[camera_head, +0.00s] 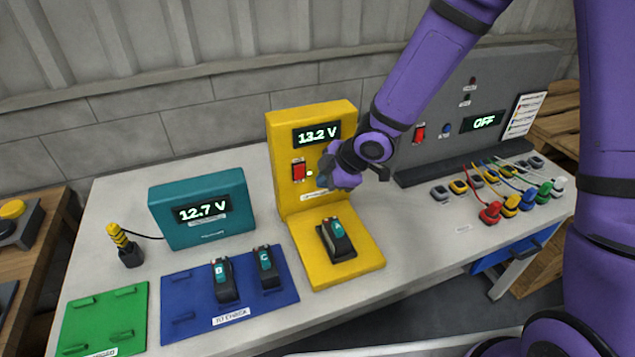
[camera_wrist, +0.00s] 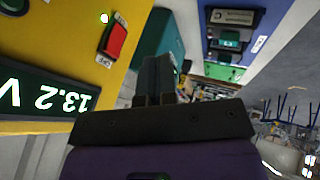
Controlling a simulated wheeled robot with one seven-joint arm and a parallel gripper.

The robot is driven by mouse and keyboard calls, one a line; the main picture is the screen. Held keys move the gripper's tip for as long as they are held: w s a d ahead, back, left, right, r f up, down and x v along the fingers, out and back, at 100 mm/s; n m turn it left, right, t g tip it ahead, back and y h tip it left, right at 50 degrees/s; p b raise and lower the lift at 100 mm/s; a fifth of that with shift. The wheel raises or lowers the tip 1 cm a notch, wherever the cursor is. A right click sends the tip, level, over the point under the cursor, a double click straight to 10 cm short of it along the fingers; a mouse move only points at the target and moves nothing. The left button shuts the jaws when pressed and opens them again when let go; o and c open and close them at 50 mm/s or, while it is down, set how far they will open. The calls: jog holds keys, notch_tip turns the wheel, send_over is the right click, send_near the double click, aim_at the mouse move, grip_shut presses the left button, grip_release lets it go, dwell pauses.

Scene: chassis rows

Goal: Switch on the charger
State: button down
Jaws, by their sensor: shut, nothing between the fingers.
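The yellow charger (camera_head: 285,195) stands upright on the bench, and its display (camera_head: 317,134) reads 13.2 V. Its red switch (camera_head: 299,171) has a small lit green lamp beside it. In the wrist view the red switch (camera_wrist: 115,40) and the lit lamp show at the upper left, with the display (camera_wrist: 45,92) below. Battery A (camera_head: 337,238) sits in the cradle on the charger's yellow base. My gripper (camera_head: 326,172) is shut and empty, in front of the charger's face just right of the switch. In the wrist view the shut fingers (camera_wrist: 157,78) appear apart from the switch.
A teal meter (camera_head: 203,209) reads 12.7 V, with a yellow probe (camera_head: 122,244) to its left. Batteries B (camera_head: 224,280) and C (camera_head: 268,266) stand on a blue mat (camera_head: 199,328). A green mat (camera_head: 105,322) is empty. A grey panel (camera_head: 450,130) with coloured plugs reads OFF at right.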

jog(key=shift+s+d+r, duration=0.5)
jog(key=shift+r, duration=0.15)
jog(key=shift+s+d+r, duration=0.5)
jog(key=shift+r, duration=0.15)
jog(key=s+d+r+m+t+h, duration=0.1)
jog(key=s+d+r+m+h, duration=0.15)
jog(key=d+r+m, duration=0.4)
jog(key=s+d+r+m+t+h, duration=0.15)
jog(key=d+r+m+h, duration=0.25)
jog(key=d+r, duration=0.6)
jog(key=s+d+r+m, duration=0.1)
jog(key=s+r+m, duration=0.2)
jog(key=s, duration=0.3)
jog(key=s+d+r+m+g, duration=0.1)
jog(key=s+d+r+m, duration=0.1)
jog(key=s, duration=0.4)
jog(key=s+d+r+m, duration=0.2)
jog(key=s+r+m, duration=0.2)
jog(key=s, duration=0.2)
jog(key=shift+s+y, duration=0.2)
jog(key=shift+y, duration=0.25)
